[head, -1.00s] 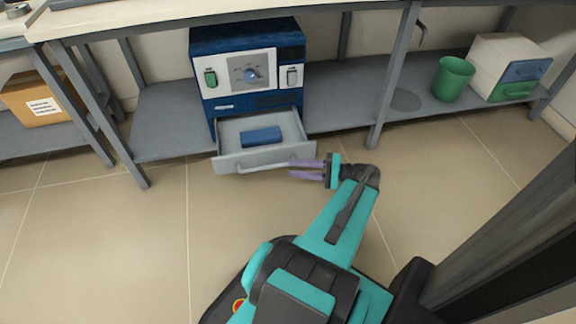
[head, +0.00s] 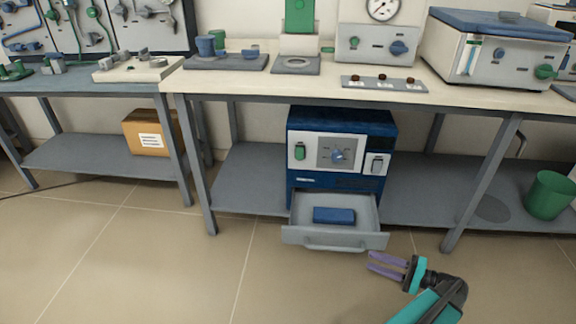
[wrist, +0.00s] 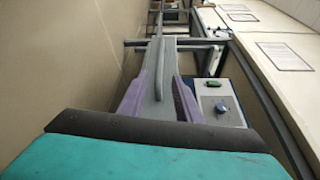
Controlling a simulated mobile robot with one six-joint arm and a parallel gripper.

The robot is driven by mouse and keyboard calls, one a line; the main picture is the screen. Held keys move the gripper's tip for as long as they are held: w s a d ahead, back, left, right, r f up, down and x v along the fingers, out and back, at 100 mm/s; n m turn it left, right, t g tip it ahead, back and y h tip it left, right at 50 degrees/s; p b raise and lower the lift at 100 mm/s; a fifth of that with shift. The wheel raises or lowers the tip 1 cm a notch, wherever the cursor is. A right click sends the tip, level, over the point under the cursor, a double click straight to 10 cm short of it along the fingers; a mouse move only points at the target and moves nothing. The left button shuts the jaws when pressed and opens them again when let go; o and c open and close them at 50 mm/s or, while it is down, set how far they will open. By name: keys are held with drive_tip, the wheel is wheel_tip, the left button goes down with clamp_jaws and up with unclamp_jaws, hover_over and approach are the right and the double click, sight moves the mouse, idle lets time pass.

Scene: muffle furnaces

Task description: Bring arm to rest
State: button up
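My gripper (head: 370,261) has two purple fingers held apart with nothing between them. In the head view it is just in front of and below the right end of the open drawer (head: 294,237), apart from its handle (head: 335,246). The drawer is pulled out of the bottom of a blue furnace (head: 342,118) and holds a blue block (head: 334,215). In the wrist view the fingers (wrist: 160,80) frame the grey drawer front and its handle beyond them. Most of my arm is below the head view's edge.
The furnace stands on the grey lower shelf (head: 245,185) of a bench. Grey bench legs (head: 483,180) stand on both sides. A green bin (head: 550,195) is at the right and a cardboard box (head: 150,132) at the left. The floor (head: 190,270) in front is clear.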

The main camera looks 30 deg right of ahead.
drive_tip(key=w+a+r+n+g+y+p, duration=0.5)
drive_tip(key=w+a+p, duration=0.3)
drive_tip(key=w+a, duration=0.45)
drive_tip(key=w+a+r+n+g+y+p, duration=0.1)
drive_tip(key=w+a+r+g+p, duration=0.2)
drive_tip(key=a, duration=0.7)
drive_tip(key=w+a+r+n+g+y+p, duration=0.1)
drive_tip(key=a+g+y+p, duration=0.15)
drive_tip(key=a+p, duration=0.45)
drive_tip(key=s+a+r+n+g+h+p, duration=0.1)
drive_tip(key=s+a+n+g+h+p, duration=0.35)
drive_tip(key=a, duration=0.65)
drive_tip(key=s+a+n+g+h+p, duration=0.1)
drive_tip(key=s+a+g+h+p, duration=0.1)
drive_tip(key=s+a+g+p, duration=0.65)
drive_tip(key=s+n+h, duration=0.3)
drive_tip(key=s+h, duration=0.2)
drive_tip(key=h, duration=0.1)
drive_tip(key=w+d+f+t+h, duration=0.1)
drive_tip(key=d+f+t+h, duration=0.1)
drive_tip(key=d, duration=0.4)
drive_tip(key=shift+w+d+f+m+t+h, duration=0.25)
drive_tip(key=shift+f+m+t+h, duration=0.15)
drive_tip(key=shift+f+h, duration=0.45)
